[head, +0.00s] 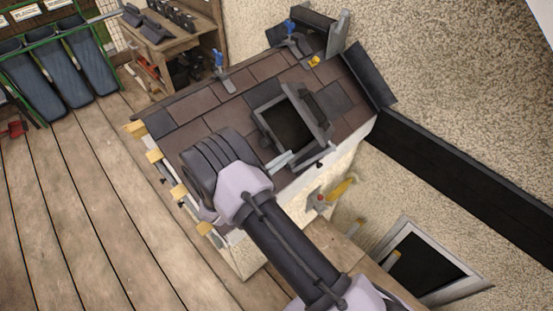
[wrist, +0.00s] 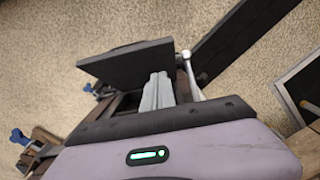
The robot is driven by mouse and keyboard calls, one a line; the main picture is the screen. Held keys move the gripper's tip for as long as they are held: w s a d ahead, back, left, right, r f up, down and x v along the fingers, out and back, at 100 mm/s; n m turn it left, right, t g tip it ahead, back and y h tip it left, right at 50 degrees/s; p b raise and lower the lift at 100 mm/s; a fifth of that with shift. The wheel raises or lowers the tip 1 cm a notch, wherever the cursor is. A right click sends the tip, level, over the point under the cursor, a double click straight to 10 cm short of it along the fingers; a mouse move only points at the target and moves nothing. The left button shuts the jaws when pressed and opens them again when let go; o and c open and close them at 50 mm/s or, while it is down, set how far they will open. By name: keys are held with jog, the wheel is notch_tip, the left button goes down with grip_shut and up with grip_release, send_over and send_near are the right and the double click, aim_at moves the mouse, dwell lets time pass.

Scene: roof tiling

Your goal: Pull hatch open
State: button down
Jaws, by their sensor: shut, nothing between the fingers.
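The hatch (head: 325,134) is a grey-framed square with a dark middle, set in the brown tiled roof. Its right side stands up from the tiles at a tilt. My gripper (head: 281,160) is at the hatch's lower left edge in the head view, with its pale fingers shut and empty. I cannot tell whether they touch the frame. In the wrist view the shut fingers (wrist: 157,90) lie in front of a tilted dark panel (wrist: 125,62), which may be part of the hatch. A pale rod (wrist: 190,75) stands just right of them. My wrist hides the roof's lower part.
Blue-handled clamps (head: 219,62) and a small yellow item (head: 314,62) sit along the roof's upper edge. A dark beam (head: 460,180) runs along the rough wall at right. A workbench (head: 175,35) stands behind. The plank floor (head: 80,190) at left is mostly clear.

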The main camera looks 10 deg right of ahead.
aim_at(315, 136)
jog(key=w+d+r, duration=0.2)
jog(key=d+r, duration=0.1)
jog(key=d, duration=0.3)
jog(key=shift+w+d+b, duration=0.25)
jog(key=shift+b, duration=0.05)
